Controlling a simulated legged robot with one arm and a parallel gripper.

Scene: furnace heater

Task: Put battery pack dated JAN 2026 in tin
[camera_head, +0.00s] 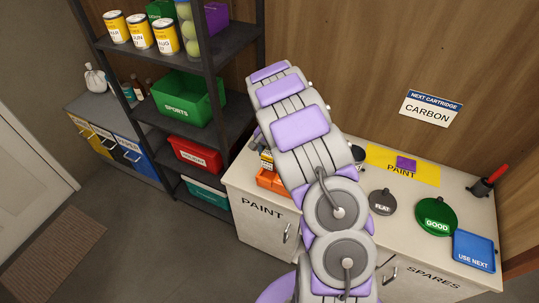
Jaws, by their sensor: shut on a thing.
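My gripper is not in view; my own arm covers the middle of the picture and hides that part of the counter. A small yellow-and-white item (267,160) shows at the arm's left edge, by an orange container (272,181). I cannot tell whether it is a battery pack, and no JAN 2026 date is readable. A grey round tin or lid marked FLAT (383,203) and a green one marked GOOD (436,216) are on the counter at right. A dark round thing (358,153) is partly hidden behind my arm.
The white counter (469,203) also bears a blue USE NEXT tray (474,251), a yellow PAINT mat (425,176) with a purple item (406,163), and a black holder (480,187) with a red handle. A dark shelf rack (140,87) with bins stands left.

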